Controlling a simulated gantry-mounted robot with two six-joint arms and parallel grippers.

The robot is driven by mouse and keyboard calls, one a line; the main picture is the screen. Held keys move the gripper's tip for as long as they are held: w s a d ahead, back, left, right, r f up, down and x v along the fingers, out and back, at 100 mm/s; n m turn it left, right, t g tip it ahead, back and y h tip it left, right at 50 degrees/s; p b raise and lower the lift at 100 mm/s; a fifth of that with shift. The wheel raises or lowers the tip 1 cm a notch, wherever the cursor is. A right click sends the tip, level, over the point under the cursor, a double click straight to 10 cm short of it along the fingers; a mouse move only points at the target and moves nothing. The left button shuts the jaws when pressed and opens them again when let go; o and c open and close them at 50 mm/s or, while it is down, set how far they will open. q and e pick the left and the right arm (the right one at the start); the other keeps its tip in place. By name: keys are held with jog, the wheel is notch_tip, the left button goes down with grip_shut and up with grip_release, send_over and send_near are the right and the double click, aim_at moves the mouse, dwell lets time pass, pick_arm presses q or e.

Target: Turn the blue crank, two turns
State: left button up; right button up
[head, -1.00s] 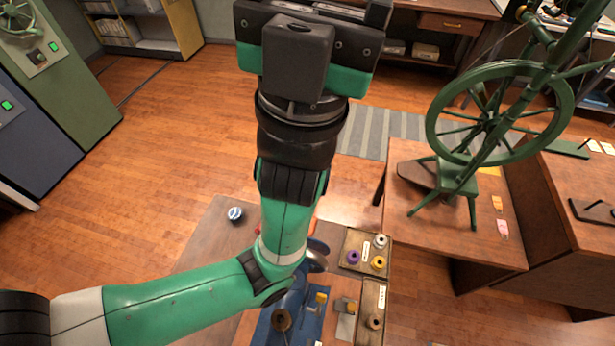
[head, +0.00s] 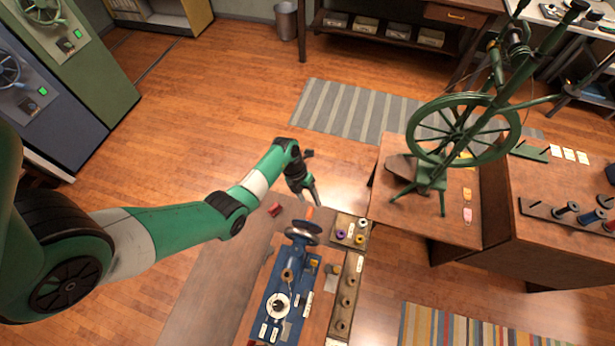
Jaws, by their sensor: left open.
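A blue machine (head: 300,268) stands on the wooden table. At its far end is a dark blue-grey crank wheel (head: 303,228) with a small orange-red handle (head: 310,212) on its upper rim. My left gripper (head: 312,198) is open and points down just above and beyond the wheel, with its fingertips close to the handle. I cannot tell whether they touch it. My green left arm comes in from the left. My right gripper is not in view.
A spool tray (head: 361,224) and a narrow tray (head: 344,318) stand right of the machine. A small red spool (head: 275,210) lies left of the wheel. A green spinning wheel (head: 464,129) stands on the right table. The table's left part is bare.

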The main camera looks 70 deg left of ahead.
aim_at(310, 209)
pick_arm(q)
notch_tip(310, 209, up, 2)
jog(key=s+a+n, duration=0.1)
jog(key=s+a, duration=0.1)
jog(key=b+x, duration=0.9)
jog(key=b, duration=0.1)
jog(key=shift+w+f, duration=0.2)
jog(key=shift+f, duration=0.15)
jog(key=shift+r+p, duration=0.3)
jog(key=shift+f, duration=0.1)
grip_shut()
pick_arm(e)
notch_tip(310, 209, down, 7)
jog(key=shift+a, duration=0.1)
